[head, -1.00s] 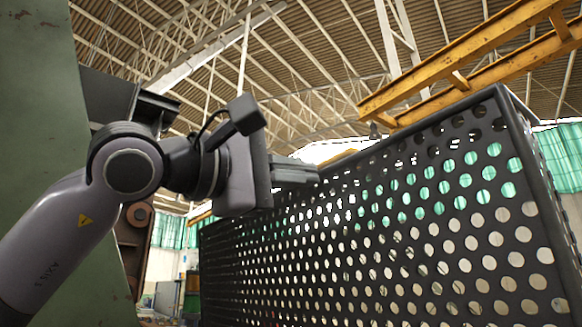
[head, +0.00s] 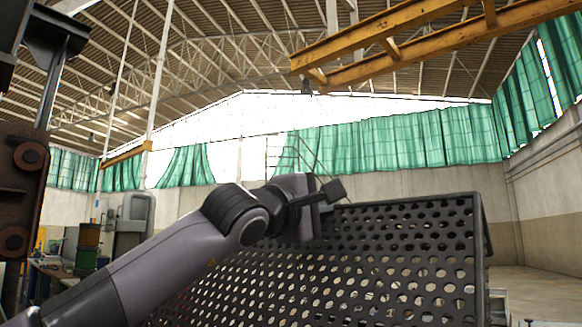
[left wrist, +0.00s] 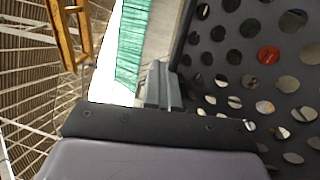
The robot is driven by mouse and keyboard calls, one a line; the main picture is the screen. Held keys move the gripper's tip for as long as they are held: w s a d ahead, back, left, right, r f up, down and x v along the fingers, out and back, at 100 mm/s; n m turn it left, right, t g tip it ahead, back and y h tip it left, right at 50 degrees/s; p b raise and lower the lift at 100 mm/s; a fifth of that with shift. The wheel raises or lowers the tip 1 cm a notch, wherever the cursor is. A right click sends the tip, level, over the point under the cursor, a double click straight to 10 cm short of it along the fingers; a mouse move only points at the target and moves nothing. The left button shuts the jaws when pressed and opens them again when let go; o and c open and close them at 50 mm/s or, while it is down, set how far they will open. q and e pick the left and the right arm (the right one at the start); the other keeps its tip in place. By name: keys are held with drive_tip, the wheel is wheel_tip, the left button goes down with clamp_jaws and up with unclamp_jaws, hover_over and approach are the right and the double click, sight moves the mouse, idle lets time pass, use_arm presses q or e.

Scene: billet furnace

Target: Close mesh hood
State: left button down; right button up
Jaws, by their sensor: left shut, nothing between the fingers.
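The mesh hood is a dark perforated panel box (head: 400,240) with round holes, filling the lower right of the head view. Its top edge lies below the green curtains. In the left wrist view the hood's mesh (left wrist: 255,75) fills the right side. My left gripper (head: 326,207) is at the left end of the hood's top edge. Its fingers also show in the left wrist view (left wrist: 160,86), shut together with nothing between them, close beside the mesh. I cannot tell whether they touch the hood. My right gripper is not in view.
A yellow beam (head: 430,40) crosses overhead at the upper right. A rusty machine part (head: 22,190) stands at the left edge. A grey cabinet (head: 132,222) and a workbench area stand behind at the left. Open floor (head: 545,290) shows at the far right.

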use_arm(q)
drive_tip(key=w+d+f+g+y+p, duration=0.1)
drive_tip(key=w+d+f+p, duration=0.1)
drive_tip(key=f, duration=0.5)
drive_tip(key=w+d+f+g+y+p, duration=0.1)
drive_tip(key=w+d+f, duration=0.4)
drive_tip(key=w+f, duration=0.2)
drive_tip(key=shift+w+f+g+p, duration=0.2)
drive_tip(key=shift+f+g+p, duration=0.15)
drive_tip(key=shift+f, duration=0.45)
